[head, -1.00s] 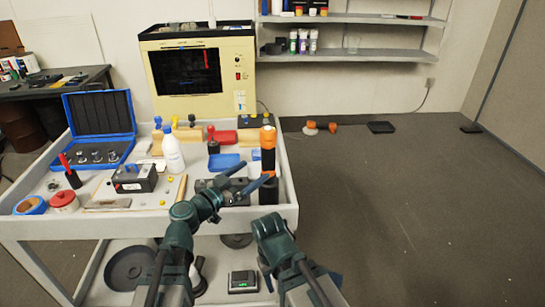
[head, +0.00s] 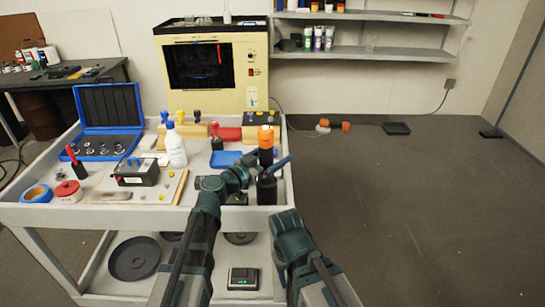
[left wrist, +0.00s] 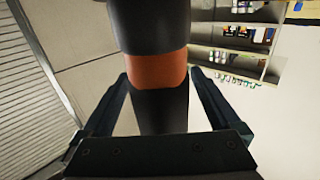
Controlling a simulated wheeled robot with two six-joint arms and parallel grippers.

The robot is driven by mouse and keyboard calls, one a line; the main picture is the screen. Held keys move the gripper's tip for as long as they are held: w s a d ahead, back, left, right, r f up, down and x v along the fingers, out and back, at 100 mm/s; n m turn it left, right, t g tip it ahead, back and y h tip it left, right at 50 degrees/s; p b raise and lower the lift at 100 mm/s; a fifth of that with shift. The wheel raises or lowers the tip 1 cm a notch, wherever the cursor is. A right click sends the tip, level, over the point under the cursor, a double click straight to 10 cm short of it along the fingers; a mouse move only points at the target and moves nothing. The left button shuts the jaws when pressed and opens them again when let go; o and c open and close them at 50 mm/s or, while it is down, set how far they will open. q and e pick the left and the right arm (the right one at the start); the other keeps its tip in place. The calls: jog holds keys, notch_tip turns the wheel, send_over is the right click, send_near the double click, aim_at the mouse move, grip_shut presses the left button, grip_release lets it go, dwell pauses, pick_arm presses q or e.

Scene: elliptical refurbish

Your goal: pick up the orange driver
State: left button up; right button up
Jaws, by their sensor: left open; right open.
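The orange driver (head: 266,138) stands upright at the right end of the cart, black with an orange upper part. My left gripper (head: 262,178) is open at the driver, with a blue-green finger reaching past its right side. In the left wrist view the dark shaft and orange band of the driver (left wrist: 158,70) rise between the two spread fingers (left wrist: 158,85). I cannot tell whether the fingers touch it. My right gripper (head: 290,222) is low, in front of the cart's right corner; its fingertips are hard to make out.
The cart top (head: 95,215) holds a white bottle (head: 175,148), a black box (head: 137,172), a blue tray (head: 228,158) and an open blue case (head: 108,107). A cream machine (head: 212,65) stands behind.

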pick_arm(q)
jog(key=shift+a, duration=0.1)
grip_shut()
dwell(0.4)
notch_tip(320, 180, up, 10)
jog(key=p, duration=1)
jog(key=c, duration=0.8)
grip_release()
grip_shut()
